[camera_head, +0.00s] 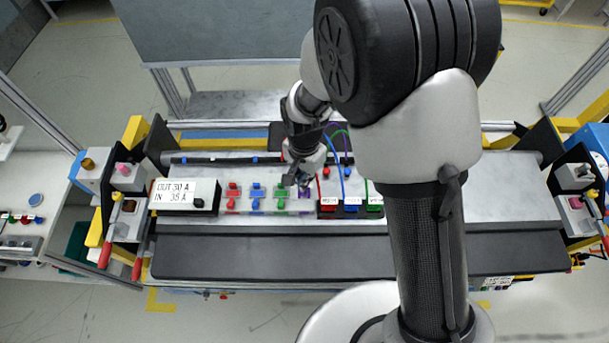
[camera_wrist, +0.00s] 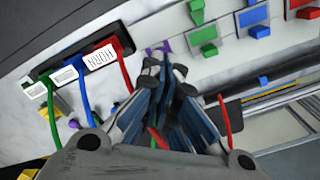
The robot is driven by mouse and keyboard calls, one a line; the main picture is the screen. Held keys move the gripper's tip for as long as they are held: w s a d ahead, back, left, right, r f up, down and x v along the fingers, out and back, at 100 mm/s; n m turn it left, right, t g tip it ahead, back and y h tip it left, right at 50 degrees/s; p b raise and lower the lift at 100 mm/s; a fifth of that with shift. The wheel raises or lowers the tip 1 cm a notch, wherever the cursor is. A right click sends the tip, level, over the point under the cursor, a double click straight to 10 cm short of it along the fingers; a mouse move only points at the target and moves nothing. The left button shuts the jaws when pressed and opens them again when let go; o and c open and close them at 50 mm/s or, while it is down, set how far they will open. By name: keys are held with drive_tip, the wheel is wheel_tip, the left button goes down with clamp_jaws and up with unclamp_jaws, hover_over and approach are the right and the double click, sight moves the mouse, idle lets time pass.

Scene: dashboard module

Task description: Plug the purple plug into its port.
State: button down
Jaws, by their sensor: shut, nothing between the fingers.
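A small purple part (camera_wrist: 163,47) lies just beyond my fingertips in the wrist view, at the end of the row of coloured parts. Purple also shows beside my gripper in the head view (camera_head: 305,191). I cannot tell whether this is the plug, its port or both. A second small purple piece (camera_wrist: 73,123) is at the lower left of the wrist view, near the green and blue cables. My gripper (camera_wrist: 168,76) is shut and empty. In the head view my gripper (camera_head: 297,182) points down over the panel, partly covering the purple part.
A black block (camera_head: 351,211) with red, blue and green cabled connectors stands right of my gripper. Red, blue and green parts (camera_head: 256,197) sit in rows to its left. A white display box (camera_head: 182,193) is further left. The panel's right side (camera_head: 500,185) is bare.

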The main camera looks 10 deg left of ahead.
drive_tip(key=shift+f+b, duration=0.3)
drive_tip(key=shift+f, duration=0.1)
idle(0.4)
drive_tip(key=shift+r, duration=0.1)
drive_tip(key=shift+r+p, duration=0.95)
drive_tip(key=shift+r, duration=0.6)
wheel_tip(320, 180, up, 12)
drive_tip(key=shift+f, duration=0.2)
